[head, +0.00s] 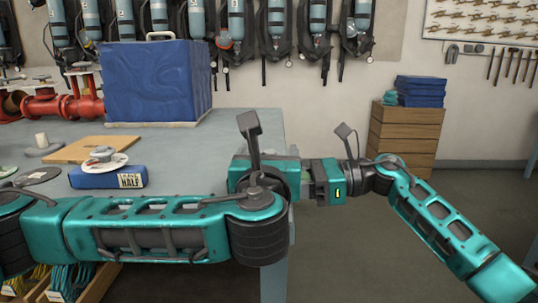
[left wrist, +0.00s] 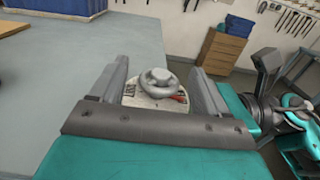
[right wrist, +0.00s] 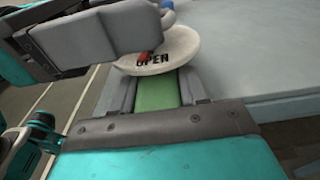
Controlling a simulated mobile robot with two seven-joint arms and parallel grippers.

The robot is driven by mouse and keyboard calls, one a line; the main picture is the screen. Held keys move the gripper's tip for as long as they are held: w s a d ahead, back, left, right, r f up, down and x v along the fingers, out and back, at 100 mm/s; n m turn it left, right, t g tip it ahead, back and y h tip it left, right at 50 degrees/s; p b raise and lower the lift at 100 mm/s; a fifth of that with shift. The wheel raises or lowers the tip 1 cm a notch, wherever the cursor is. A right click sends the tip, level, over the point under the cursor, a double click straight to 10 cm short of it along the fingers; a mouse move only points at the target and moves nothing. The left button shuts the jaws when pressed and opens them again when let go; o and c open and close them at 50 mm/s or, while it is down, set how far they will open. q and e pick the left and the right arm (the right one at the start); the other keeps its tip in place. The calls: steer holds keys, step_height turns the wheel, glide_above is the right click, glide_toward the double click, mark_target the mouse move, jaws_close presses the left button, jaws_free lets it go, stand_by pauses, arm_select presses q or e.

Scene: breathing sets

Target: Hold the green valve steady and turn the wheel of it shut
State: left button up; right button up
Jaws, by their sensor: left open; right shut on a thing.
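The green valve's body (right wrist: 158,92) is clasped between the fingers of my right gripper (right wrist: 157,88) in the right wrist view. A round white dial (right wrist: 182,52) on top of the body reads "OPEN". A red mark (right wrist: 145,56) shows at the dial. In the left wrist view the grey handwheel (left wrist: 156,78) stands above the dial (left wrist: 140,97), between the spread fingers of my left gripper (left wrist: 160,80). That gripper is open; no finger clearly touches the wheel. In the head view my arms hide the valve, and the left gripper's fingertips are hidden too.
A blue block labelled "LEAVE HALF" (head: 130,181) with another dial and wheel (head: 104,158) lies on the table (head: 235,130). A large blue box (head: 155,85) and red pipework (head: 82,107) stand behind. A wooden chest (head: 403,135) stands right.

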arm_select(q)
steer(key=shift+w, duration=0.1)
steer(key=shift+c, duration=0.2)
steer(key=c, duration=1)
steer(key=m+h, duration=0.1)
steer(key=h, duration=0.1)
steer(key=m+g+h, duration=0.1)
steer(key=m+h, duration=0.1)
steer(key=h, duration=0.1)
steer(key=a+m+g+h, duration=0.1)
steer(key=m+h, duration=0.1)
steer(key=shift+w+h, duration=0.2)
steer(key=shift+h, duration=0.2)
steer(key=m+g+h, duration=0.5)
steer(key=g+h, duration=0.1)
steer(key=shift+w+a+m+h, duration=0.1)
steer(key=shift+w+m+h, duration=0.1)
steer(key=shift+m+h, duration=0.15)
steer(key=o, duration=1)
steer(key=shift+m, duration=0.25)
